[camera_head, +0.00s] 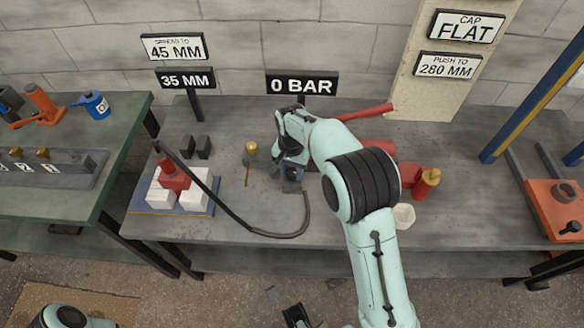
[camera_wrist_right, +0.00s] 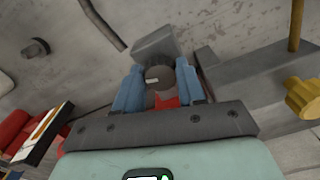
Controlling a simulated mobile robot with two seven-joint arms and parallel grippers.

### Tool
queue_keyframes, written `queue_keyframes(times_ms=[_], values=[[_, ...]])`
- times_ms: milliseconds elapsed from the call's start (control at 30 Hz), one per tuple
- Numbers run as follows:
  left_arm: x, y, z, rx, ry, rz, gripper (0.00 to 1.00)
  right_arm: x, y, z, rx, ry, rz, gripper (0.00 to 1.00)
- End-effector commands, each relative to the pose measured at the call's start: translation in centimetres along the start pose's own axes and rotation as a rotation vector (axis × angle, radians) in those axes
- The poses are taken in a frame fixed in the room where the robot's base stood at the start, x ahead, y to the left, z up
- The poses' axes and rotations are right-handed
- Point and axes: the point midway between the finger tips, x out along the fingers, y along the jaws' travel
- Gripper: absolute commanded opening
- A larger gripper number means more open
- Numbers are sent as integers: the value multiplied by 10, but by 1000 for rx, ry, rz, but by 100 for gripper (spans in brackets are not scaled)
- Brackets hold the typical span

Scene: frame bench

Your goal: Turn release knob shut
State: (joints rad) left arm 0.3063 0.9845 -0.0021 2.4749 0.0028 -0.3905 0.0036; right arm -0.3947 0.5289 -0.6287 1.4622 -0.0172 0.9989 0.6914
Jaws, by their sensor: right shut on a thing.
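My right gripper (camera_head: 290,186) is low over the middle of the bench, under the "0 BAR" sign. In the right wrist view, its blue fingers (camera_wrist_right: 158,92) are shut on a dark round knob (camera_wrist_right: 158,76) with a pale mark on its face. I take this to be the release knob; its exact turn is unclear. A bit of red shows below it and a grey block (camera_wrist_right: 154,42) beyond it. In the head view the arm and gripper hide the knob. A dark part (camera_head: 297,316) at the bottom edge may be my left gripper; its jaws are unclear.
The "0 BAR" sign (camera_head: 302,84) stands behind. A black hose (camera_head: 232,216) loops left of my gripper to a red pump-like part (camera_head: 173,174) among white blocks. A red bar (camera_head: 366,112) and a red part with brass top (camera_head: 428,180) lie right. Bare bench (camera_head: 480,215) extends right.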

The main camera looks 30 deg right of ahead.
Motion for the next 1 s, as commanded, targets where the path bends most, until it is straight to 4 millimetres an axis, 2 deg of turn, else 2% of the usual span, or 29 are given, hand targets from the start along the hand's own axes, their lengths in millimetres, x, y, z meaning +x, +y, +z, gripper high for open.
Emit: queue_keyframes(times_ms=[467,1000], values=[[-43,15,-1,3,6,3,100,-4,-2,-1,425,0,1,9],[-92,37,-13,13,31,11,100,-5,-4,-3,932,2,-1,9]])
